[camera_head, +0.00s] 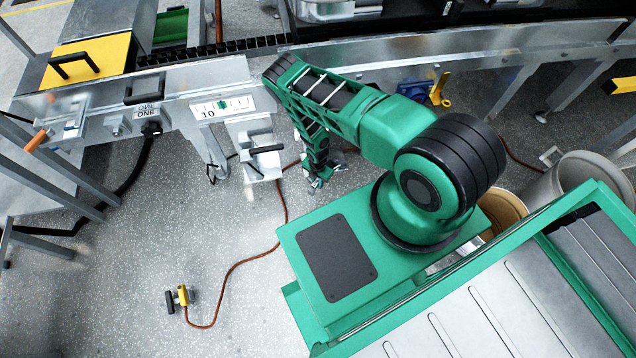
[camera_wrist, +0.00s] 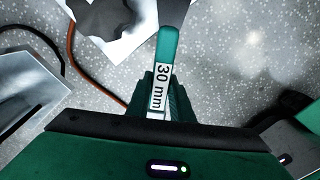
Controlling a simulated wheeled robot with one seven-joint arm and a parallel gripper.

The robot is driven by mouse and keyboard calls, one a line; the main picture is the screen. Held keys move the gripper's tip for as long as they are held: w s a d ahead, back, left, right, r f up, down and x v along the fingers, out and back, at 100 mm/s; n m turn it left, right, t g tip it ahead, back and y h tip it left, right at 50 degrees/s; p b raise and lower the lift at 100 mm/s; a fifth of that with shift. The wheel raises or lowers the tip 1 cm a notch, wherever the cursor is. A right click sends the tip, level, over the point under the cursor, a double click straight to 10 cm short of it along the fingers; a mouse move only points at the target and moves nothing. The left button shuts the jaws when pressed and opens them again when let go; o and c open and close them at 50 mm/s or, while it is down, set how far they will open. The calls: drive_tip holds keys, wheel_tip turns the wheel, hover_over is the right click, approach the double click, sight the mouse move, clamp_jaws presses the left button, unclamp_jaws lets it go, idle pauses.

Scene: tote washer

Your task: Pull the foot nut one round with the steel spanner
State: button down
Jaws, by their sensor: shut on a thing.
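The steel spanner shows in the wrist view as a bar with a teal-green sleeve (camera_wrist: 167,50) and a white label reading 30 mm. My gripper (camera_wrist: 160,92) is shut on it, with the green fingers on either side of the label. The spanner points away from me, and its far end passes out at the top edge over bright metal. In the head view my gripper (camera_head: 315,182) hangs low near the floor, beside the machine's frame; the spanner is too small to make out there. I cannot make out the foot nut or whether the spanner touches it.
An orange cable (camera_head: 245,262) crosses the floor to a yellow and black fitting (camera_head: 180,297). A blue valve with a yellow lever (camera_head: 437,90) is right. Floor at lower left is mostly clear.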

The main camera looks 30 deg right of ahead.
drive_tip(key=shift+w+a+m, duration=0.25)
drive_tip(key=shift+w+m, duration=0.2)
drive_tip(key=shift+w, duration=0.2)
drive_tip(key=shift+w+a+m, duration=0.25)
drive_tip(key=shift+w+m, duration=0.2)
drive_tip(key=shift+w, duration=0.15)
drive_tip(key=shift+w+a+m, duration=0.2)
drive_tip(key=shift+w+m, duration=0.3)
drive_tip(key=shift+w, duration=0.2)
drive_tip(key=shift+w, duration=0.15)
drive_tip(key=shift+w+a+m, duration=0.15)
drive_tip(key=shift+w+m, duration=0.35)
drive_tip(key=shift+s, duration=0.2)
drive_tip(key=shift+s+n, duration=0.2)
drive_tip(key=shift+n, duration=0.1)
